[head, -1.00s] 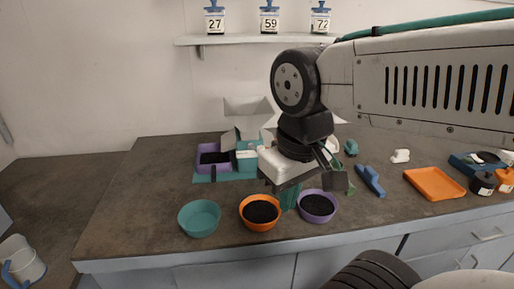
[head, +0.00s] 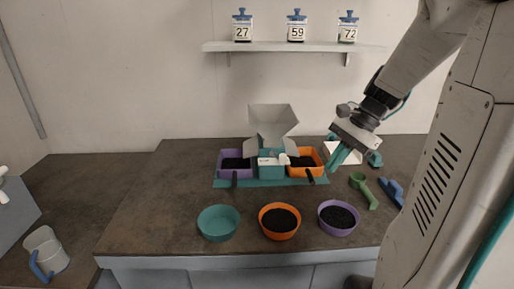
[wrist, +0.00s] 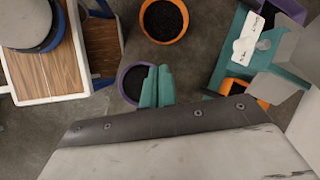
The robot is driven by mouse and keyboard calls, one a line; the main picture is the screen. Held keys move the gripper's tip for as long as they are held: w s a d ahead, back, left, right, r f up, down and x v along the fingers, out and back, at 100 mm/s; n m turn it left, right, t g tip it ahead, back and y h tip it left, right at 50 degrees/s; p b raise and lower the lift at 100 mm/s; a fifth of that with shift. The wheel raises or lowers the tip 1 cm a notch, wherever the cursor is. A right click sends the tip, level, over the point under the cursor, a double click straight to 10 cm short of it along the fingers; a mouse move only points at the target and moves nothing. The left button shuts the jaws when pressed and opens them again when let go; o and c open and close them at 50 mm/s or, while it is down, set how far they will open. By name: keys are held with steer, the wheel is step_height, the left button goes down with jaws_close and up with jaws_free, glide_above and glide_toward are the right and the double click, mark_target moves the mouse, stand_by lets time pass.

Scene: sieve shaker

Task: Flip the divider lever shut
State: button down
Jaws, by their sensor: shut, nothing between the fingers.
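The divider (head: 270,171) has a teal body with a white top plate and stands on a teal base below a grey hopper (head: 273,121). A small pale part on its top (head: 284,160) looks like the lever; its position is too small to tell. In the wrist view, the white plate (wrist: 243,45) and a small grey lever-like knob (wrist: 263,44) show at the upper right. My gripper (head: 333,163) is right of the divider, above the table and apart from it. Its teal fingers (wrist: 156,88) are shut and empty.
A purple tray (head: 226,168) and an orange tray (head: 315,164), both holding dark grains, flank the divider. In front stand teal (head: 218,237), orange (head: 280,235) and purple (head: 338,232) bowls. A green scoop (head: 364,190) lies at right. Jars stand on the shelf (head: 275,47).

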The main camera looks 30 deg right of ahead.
steer(key=w+d+r+m+t+y, duration=0.1)
steer(key=w+d+m+t, duration=0.3)
steer(key=m, duration=0.5)
steer(key=w+d+r, duration=0.1)
steer(key=w+d, duration=0.1)
steer(key=d, duration=0.1)
steer(key=shift+w+d+r+m, duration=0.15)
steer(key=shift+w+d+m, duration=0.15)
steer(key=shift+w, duration=0.05)
steer(key=w+a+r+x, duration=0.1)
steer(key=a+r+x, duration=0.1)
steer(key=x, duration=1)
steer(key=shift+w+a+f, duration=0.15)
steer(key=shift+w+f, duration=0.1)
steer(key=shift+w, duration=0.1)
